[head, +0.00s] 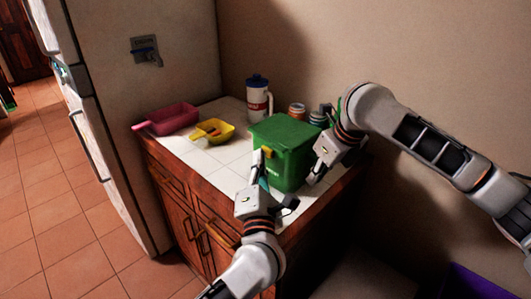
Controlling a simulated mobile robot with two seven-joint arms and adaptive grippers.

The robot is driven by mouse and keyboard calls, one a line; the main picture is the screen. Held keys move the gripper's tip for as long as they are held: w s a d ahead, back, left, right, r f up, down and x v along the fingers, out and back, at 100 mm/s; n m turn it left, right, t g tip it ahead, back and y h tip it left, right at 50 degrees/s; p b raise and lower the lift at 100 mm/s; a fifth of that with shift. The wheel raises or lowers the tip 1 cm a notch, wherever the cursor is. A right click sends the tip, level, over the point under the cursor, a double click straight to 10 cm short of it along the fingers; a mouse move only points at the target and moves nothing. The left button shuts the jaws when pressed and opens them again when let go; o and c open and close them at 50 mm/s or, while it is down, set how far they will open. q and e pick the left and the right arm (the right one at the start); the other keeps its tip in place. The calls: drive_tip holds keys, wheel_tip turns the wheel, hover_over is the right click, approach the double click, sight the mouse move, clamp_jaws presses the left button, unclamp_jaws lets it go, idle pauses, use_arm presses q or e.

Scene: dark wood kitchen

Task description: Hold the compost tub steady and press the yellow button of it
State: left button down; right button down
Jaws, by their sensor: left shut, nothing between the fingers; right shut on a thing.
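The green compost tub (284,168) stands upright on the tiled counter with its green lid (287,131) down. The yellow button (268,152) shows at the top of its front side, beside the tip of my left gripper. My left gripper (259,160) is shut and empty in front of the tub; I cannot tell whether it touches the button. My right gripper (317,170) is at the tub's right side, shut on the tub. Its fingers are partly hidden, so the exact grip does not show.
On the counter (229,156) stand a white jug with a blue lid (258,99), a yellow scoop-like container (213,131), a pink tray (172,118) and small jars (297,110) behind the tub. Bare tiles lie left of the tub. A wall rises behind.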

use_arm(q)
drive_tip(key=shift+w+d, duration=0.35)
drive_tip(key=shift+d, duration=0.15)
use_arm(e)
drive_tip(key=shift+a, duration=0.1)
idle(0.7)
use_arm(q)
drive_tip(key=shift+a, duration=0.1)
drive_tip(key=shift+s+a, duration=0.8)
drive_tip(key=shift+a, duration=0.05)
drive_tip(key=s+a, duration=0.3)
drive_tip(key=shift+s+a, duration=0.25)
drive_tip(key=shift+a, duration=0.05)
idle(0.4)
idle(0.5)
use_arm(e)
drive_tip(key=c, duration=2)
unclamp_jaws()
drive_tip(key=shift+c, duration=0.2)
